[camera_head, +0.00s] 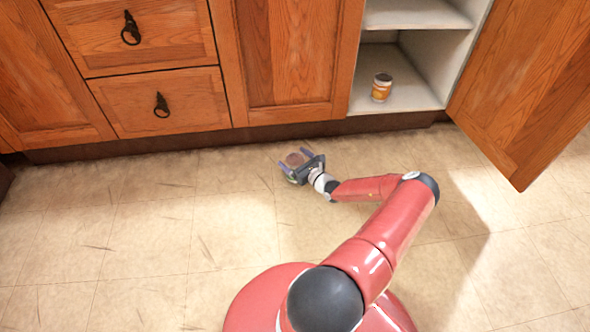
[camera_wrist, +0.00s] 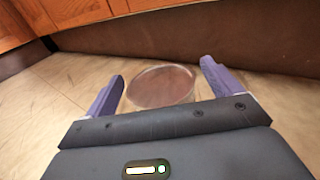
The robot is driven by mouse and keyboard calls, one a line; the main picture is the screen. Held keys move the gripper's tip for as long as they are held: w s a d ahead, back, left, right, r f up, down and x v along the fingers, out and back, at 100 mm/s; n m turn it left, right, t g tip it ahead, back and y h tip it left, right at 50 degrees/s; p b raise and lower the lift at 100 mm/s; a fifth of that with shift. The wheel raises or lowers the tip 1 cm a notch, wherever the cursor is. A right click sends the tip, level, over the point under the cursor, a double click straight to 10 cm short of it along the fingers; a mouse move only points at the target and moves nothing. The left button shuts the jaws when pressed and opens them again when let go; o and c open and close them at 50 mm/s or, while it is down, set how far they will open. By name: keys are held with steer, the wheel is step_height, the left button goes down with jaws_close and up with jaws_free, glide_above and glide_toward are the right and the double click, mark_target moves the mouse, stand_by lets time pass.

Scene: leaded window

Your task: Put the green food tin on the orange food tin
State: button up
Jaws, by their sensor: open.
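The orange food tin (camera_head: 381,88) stands upright on the floor of the open lower cabinet, to the right in the head view. Another tin (camera_head: 295,160) is on the room floor in front of the cabinets; its brownish round top shows, with a little green at its side in the head view. I take it for the green food tin. In the wrist view its top (camera_wrist: 161,86) lies between the two purple fingers. My gripper (camera_head: 294,162) is open, with its fingers on either side of this tin. A gap shows between the tin and each finger in the wrist view (camera_wrist: 162,88).
The open cabinet (camera_head: 420,104) has a shelf (camera_head: 415,14) above the orange tin. Its wooden door (camera_head: 525,90) swings out to the right. A dark base strip (camera_head: 230,138) runs under the closed fronts. The tiled floor (camera_head: 140,230) is clear on the left.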

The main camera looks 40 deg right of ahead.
steer(key=c, duration=1.2)
steer(key=shift+r, duration=0.1)
steer(key=c, duration=0.3)
